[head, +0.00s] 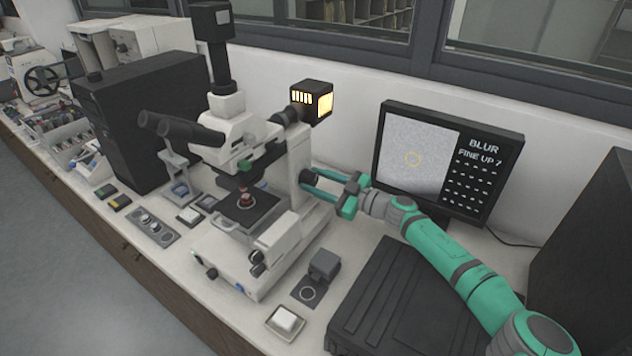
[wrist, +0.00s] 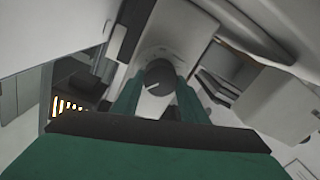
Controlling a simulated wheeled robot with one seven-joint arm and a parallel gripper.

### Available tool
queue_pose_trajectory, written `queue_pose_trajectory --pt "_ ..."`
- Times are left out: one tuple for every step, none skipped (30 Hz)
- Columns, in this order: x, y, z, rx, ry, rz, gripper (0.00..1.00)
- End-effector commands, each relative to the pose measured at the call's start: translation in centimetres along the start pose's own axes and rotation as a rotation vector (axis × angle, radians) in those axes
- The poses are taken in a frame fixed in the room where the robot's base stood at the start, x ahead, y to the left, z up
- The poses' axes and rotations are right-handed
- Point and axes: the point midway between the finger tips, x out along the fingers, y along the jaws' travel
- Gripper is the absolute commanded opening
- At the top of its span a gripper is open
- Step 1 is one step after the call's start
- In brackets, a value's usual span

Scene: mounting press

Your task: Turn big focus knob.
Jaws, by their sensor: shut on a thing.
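The white microscope (head: 240,150) stands on the bench in the head view. My gripper (head: 311,181) reaches it from the right, with its fingers at the right side of the body. In the wrist view a dark round knob (wrist: 160,77) with a white mark lies between the green fingers of my gripper (wrist: 158,95), which are shut on it. The knob is mostly hidden in the head view. Other dark knobs (head: 257,258) show low on the microscope base; I cannot tell their relative sizes clearly.
A monitor (head: 420,150) behind my arm shows a grey speckled picture, a ring and the words "BLUR" and "FINE UP". A lit lamp box (head: 312,99) sits above my gripper. A black case (head: 390,300) lies below my arm. A small tray (head: 285,322) stands in front.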

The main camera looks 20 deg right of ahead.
Motion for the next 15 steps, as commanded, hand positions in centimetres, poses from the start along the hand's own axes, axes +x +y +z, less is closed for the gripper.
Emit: queue_pose_trajectory --pt "-0.17 0.31 0.14 0.036 -0.004 0.007 0.17" --pt "-0.17 0.32 0.14 0.058 -0.003 0.006 0.17" --pt "-0.17 0.33 0.14 0.087 -0.002 0.007 0.17" --pt "-0.17 0.34 0.13 0.109 -0.001 0.007 0.17" --pt "-0.18 0.35 0.13 0.128 -0.001 0.007 0.17" --pt "-0.18 0.34 0.15 0.153 0.000 0.007 0.17" --pt "-0.18 0.34 0.16 0.169 0.000 0.007 0.17" --pt "-0.18 0.33 0.17 0.186 0.001 0.007 0.17" --pt "-0.18 0.33 0.18 0.206 0.001 0.007 0.17" --pt "-0.18 0.33 0.19 0.221 0.002 0.007 0.17" --pt "-0.18 0.32 0.20 0.232 0.002 0.007 0.17" --pt "-0.18 0.32 0.21 0.247 0.002 0.006 0.17" --pt "-0.18 0.31 0.23 0.258 0.003 0.006 0.17" --pt "-0.18 0.30 0.24 0.266 0.003 0.006 0.17" --pt "-0.18 0.30 0.24 0.276 0.003 0.006 0.17"
